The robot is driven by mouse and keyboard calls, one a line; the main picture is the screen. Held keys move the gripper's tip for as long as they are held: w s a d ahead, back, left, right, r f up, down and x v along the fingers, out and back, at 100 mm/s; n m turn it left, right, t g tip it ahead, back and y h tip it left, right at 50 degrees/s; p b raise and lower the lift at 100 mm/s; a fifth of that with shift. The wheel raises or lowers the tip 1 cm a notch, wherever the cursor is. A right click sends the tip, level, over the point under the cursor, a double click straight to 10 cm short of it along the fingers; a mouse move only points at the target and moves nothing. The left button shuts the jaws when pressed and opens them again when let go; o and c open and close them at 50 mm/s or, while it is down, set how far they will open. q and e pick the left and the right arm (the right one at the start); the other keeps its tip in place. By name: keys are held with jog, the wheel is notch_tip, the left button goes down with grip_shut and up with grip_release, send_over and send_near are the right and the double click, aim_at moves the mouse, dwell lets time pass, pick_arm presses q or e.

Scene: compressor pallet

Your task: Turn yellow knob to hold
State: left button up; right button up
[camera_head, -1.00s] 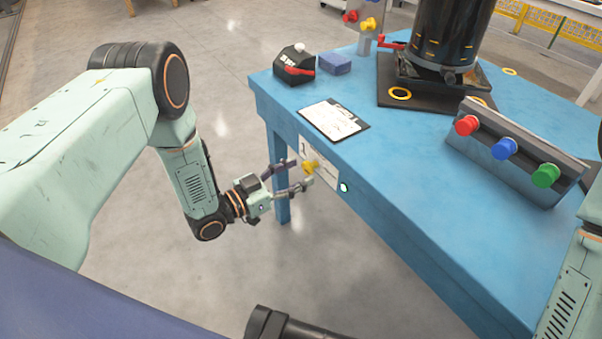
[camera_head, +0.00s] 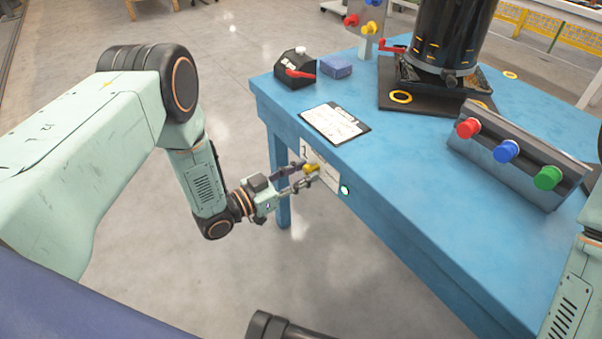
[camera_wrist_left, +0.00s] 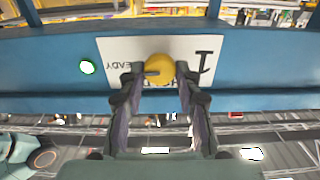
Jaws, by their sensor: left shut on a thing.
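The yellow knob (camera_head: 311,168) sits on a white label plate (camera_head: 331,181) on the blue table's front side. My left gripper (camera_head: 307,176) reaches it from the left and is shut on it. In the left wrist view the round yellow knob (camera_wrist_left: 159,68) is between the two dark fingertips (camera_wrist_left: 160,76). The white plate (camera_wrist_left: 112,51) there carries black lettering, upside down in this view, with "READY" at the left and another word partly hidden behind the fingers and knob. My right gripper is not in view.
A lit green lamp (camera_head: 345,190) is right of the plate. On the blue table (camera_head: 420,180) are a clipboard (camera_head: 335,123), a black box with a red lever (camera_head: 295,70), a blue block (camera_head: 336,66), a button panel (camera_head: 515,155) and a black cylinder (camera_head: 450,35).

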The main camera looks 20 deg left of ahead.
pick_arm(q)
jog(key=shift+c, duration=0.8)
jog(key=shift+n, duration=0.3)
jog(key=n, duration=0.3)
jog(key=shift+a, duration=0.1)
jog(key=n, duration=0.5)
jog(key=shift+f, duration=0.1)
jog(key=n, duration=0.4)
jog(key=shift+w+n, duration=0.1)
jog(key=shift+n, duration=0.3)
jog(key=shift+a+f+n+b, duration=0.15)
jog(key=shift+n+b, duration=0.2)
jog(key=shift+n, duration=1.85)
